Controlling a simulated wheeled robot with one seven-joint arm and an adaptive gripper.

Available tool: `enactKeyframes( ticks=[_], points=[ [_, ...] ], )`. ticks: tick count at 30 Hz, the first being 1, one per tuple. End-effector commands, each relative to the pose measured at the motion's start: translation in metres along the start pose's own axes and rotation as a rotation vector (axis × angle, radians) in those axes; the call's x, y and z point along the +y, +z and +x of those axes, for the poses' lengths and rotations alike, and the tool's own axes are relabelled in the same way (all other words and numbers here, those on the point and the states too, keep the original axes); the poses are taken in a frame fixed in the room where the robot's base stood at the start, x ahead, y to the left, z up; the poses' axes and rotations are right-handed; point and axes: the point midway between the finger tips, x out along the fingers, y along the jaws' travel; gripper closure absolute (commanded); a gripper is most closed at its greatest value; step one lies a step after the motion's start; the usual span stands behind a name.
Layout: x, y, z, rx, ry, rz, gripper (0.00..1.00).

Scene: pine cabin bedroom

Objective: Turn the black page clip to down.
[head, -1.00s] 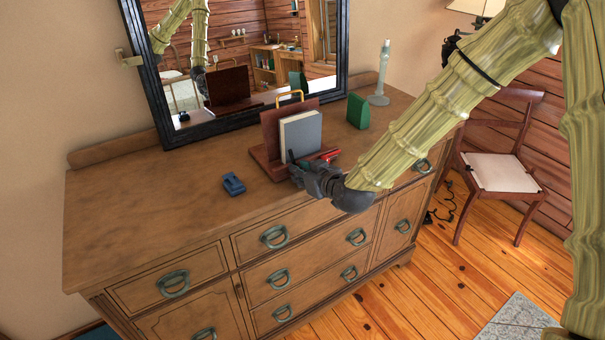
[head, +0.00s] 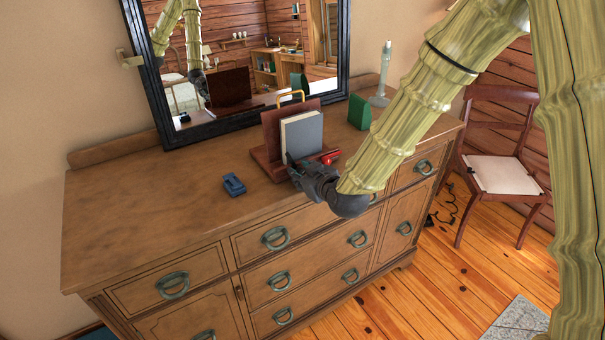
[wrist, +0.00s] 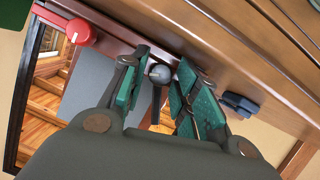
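The wooden book stand (head: 269,128) holds a grey book (head: 303,134) upright on the dresser. The black page clip (wrist: 156,97), a dark lever with a round grey knob, shows in the wrist view in front of the book. In the head view my gripper hides it. My gripper (head: 297,164) is at the stand's front lower edge. In the wrist view my gripper (wrist: 157,100) has its green-padded fingers apart, one on each side of the clip. I cannot tell whether a finger touches it. A red clip (head: 331,156) sits at the stand's right; it also shows in the wrist view (wrist: 76,30).
A small blue object (head: 233,184) lies on the dresser (head: 150,205) left of the stand. A green block (head: 359,111) and a pale candlestick (head: 381,80) stand to the right. A mirror (head: 228,55) stands behind. The dresser's left top is clear.

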Motion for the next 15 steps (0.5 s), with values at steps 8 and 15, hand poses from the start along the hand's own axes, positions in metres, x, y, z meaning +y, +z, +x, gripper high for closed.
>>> enactKeyframes(
  ticks=[8,15],
  points=[
    [0.0,0.0,0.0,0.0,0.0,0.0,0.56],
    [0.0,0.0,-0.01,-0.001,0.0,0.0,0.56]
  ],
)
